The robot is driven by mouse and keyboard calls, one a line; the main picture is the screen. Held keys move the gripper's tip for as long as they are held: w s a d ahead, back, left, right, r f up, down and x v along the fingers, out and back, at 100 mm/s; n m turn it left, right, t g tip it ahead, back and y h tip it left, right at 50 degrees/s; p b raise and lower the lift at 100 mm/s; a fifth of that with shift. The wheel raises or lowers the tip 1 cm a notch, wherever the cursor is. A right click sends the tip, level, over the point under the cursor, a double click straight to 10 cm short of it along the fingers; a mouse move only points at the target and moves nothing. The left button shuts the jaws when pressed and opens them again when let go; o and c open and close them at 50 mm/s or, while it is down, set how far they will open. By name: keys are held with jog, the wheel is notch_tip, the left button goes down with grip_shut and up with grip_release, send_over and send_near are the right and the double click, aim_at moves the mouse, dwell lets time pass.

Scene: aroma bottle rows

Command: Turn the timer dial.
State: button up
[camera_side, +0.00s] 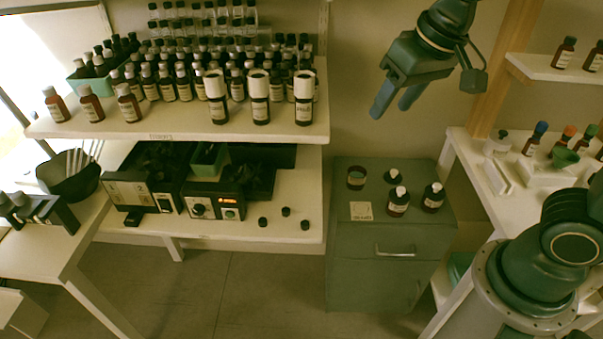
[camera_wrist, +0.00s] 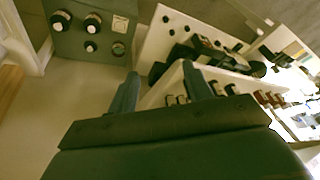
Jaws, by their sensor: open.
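A dark box with a small lit red display (camera_side: 229,198) stands on the lower shelf at the left in the side view. My gripper (camera_side: 390,111) is open and empty, high in front of the back wall, right of the shelves and well away from the dial. In the wrist view its two fingers (camera_wrist: 160,72) are apart with nothing between them. The dial cannot be made out there.
A second box (camera_side: 130,192) with a numbered panel stands left of the display box. The upper shelf (camera_side: 240,137) with many bottles overhangs them. Small black caps (camera_side: 285,211) lie to their right. A green cabinet (camera_side: 390,270) with bottles stands below my gripper.

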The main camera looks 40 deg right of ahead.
jog(key=w+a+f+m+g, duration=0.1)
jog(key=w+a+f, duration=0.55)
jog(key=w, duration=0.25)
jog(key=m+t+h, duration=0.1)
jog(key=m+t, duration=0.2)
jog(key=m, duration=0.4)
send_near(198, 211)
jog(key=v, duration=0.5)
jog(key=shift+w+a, duration=0.15)
jog(key=shift+x, duration=6.8)
jog(key=c, duration=1)
